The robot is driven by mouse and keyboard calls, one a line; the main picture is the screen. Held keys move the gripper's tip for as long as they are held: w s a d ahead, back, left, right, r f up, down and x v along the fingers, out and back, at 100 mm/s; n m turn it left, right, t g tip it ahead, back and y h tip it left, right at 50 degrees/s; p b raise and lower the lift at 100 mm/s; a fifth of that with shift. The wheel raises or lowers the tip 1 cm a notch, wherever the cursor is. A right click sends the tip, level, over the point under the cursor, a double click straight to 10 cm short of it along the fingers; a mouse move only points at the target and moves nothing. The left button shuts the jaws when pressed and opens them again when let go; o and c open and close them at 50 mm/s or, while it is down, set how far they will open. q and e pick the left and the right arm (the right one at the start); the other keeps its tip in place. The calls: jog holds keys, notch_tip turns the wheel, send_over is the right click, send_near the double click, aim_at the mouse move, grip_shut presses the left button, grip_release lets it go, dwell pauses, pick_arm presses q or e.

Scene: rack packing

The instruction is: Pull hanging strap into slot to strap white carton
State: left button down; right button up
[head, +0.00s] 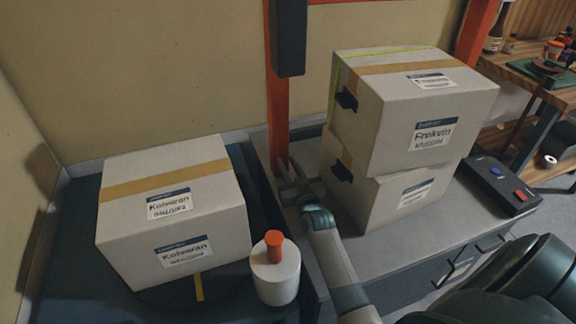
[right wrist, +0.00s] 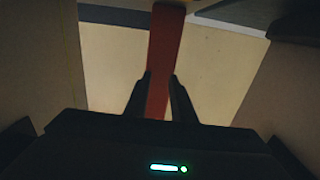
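The white carton with a Frekvin-like label (head: 383,115) sits on top of another white carton (head: 375,200) on a grey bench at right. A thin yellow-green strap (head: 334,92) crosses its top and runs down its left side. The strap's lower end and the slot cannot be made out. My right gripper (head: 299,184) is left of the lower carton, close to the orange post (head: 277,110). In the right wrist view its two fingers (right wrist: 160,98) are apart, with the red-orange post (right wrist: 166,50) showing between or behind them. My left gripper is not in view.
A Kolvaran carton (head: 175,215) with a tan tape band stands at left. A white canister with an orange top (head: 275,272) stands near the bench. A control box (head: 498,185) with blue and red buttons lies at right. A dark column head (head: 289,38) hangs above.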

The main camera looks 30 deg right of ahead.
jog(key=shift+s, duration=0.1)
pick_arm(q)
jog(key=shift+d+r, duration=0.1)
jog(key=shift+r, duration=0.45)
pick_arm(e)
jog(key=v, duration=1.7)
jog(key=shift+a, duration=0.15)
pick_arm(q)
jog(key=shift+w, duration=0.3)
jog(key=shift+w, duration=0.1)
